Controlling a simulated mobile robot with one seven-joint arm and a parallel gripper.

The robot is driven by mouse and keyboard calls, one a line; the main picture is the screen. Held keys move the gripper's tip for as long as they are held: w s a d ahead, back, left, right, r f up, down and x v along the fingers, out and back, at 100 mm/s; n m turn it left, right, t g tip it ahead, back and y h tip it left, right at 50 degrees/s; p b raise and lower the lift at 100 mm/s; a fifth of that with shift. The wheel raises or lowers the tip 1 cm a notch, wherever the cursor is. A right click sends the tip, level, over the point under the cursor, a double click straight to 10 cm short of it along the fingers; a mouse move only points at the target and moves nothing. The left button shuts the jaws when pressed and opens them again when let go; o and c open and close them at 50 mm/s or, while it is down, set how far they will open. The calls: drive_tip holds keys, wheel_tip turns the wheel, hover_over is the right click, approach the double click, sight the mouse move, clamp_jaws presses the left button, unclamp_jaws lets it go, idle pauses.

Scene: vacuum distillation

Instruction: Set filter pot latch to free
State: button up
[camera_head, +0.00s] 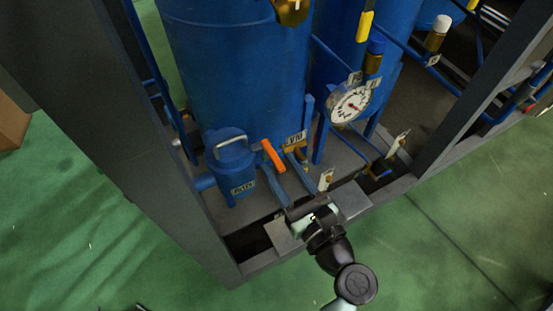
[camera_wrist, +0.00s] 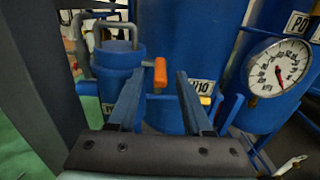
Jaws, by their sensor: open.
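The filter pot (camera_head: 229,172) is a small blue cylinder with a label, standing at the left inside the frame. It also shows in the wrist view (camera_wrist: 117,62), left of my fingers. A grey metal loop (camera_head: 232,138) arches over its top and shows in the wrist view (camera_wrist: 115,27); I cannot tell whether this is the latch or how it is set. My gripper (camera_head: 277,161) is open and empty, with two long blue fingers. In the wrist view, an orange handle (camera_wrist: 160,72) appears between the fingertips (camera_wrist: 161,76), apparently beyond them.
The orange handle (camera_head: 272,154) is beside the valve label (camera_head: 295,138). Large blue tanks (camera_head: 235,65) stand behind. A round gauge (camera_head: 349,103) is to the right. A thick grey post (camera_head: 130,140) rises left of the pot. Green floor (camera_head: 450,240) is open in front.

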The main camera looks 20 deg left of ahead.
sight(273, 155)
drive_tip(key=shift+x, duration=1.25)
clamp_jaws()
idle(0.5)
